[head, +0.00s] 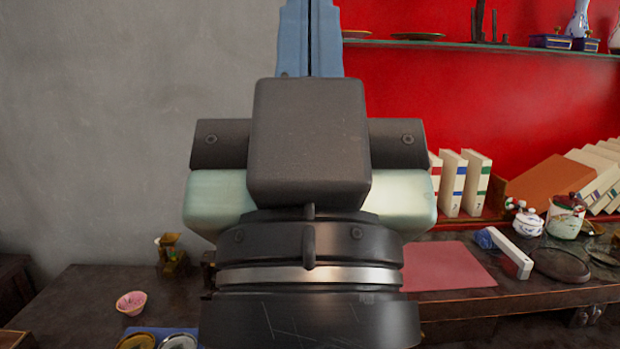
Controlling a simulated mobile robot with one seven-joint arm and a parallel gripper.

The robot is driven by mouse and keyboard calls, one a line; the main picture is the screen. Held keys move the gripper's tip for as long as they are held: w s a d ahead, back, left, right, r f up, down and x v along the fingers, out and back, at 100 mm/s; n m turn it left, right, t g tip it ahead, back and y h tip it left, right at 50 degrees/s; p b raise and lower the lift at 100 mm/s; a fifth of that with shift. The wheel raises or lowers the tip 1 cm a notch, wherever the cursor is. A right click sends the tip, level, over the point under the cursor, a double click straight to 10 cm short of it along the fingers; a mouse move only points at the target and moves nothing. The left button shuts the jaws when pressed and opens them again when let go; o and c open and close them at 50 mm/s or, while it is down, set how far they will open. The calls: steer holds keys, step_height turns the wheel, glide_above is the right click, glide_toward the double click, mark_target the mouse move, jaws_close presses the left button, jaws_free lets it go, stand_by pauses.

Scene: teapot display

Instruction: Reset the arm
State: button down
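My gripper (311,20) is raised in the middle of the head view, pointing up. Its two blue fingers lie side by side with only a thin dark line between them, so it looks shut, and I see nothing held. The fingertips run up to the top edge of the picture. My dark wrist and gripper body fill the centre and hide part of the table and wall behind.
A dark table (85,290) holds a pink bowl (131,303) at left. At right are a red mat (445,266), white binders (452,184), a lidded jar (566,215) and a small teapot (528,222). A shelf (480,46) hangs above.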

step_height(320, 180, up, 17)
steer(key=p, duration=1.4)
steer(key=shift+p, duration=0.3)
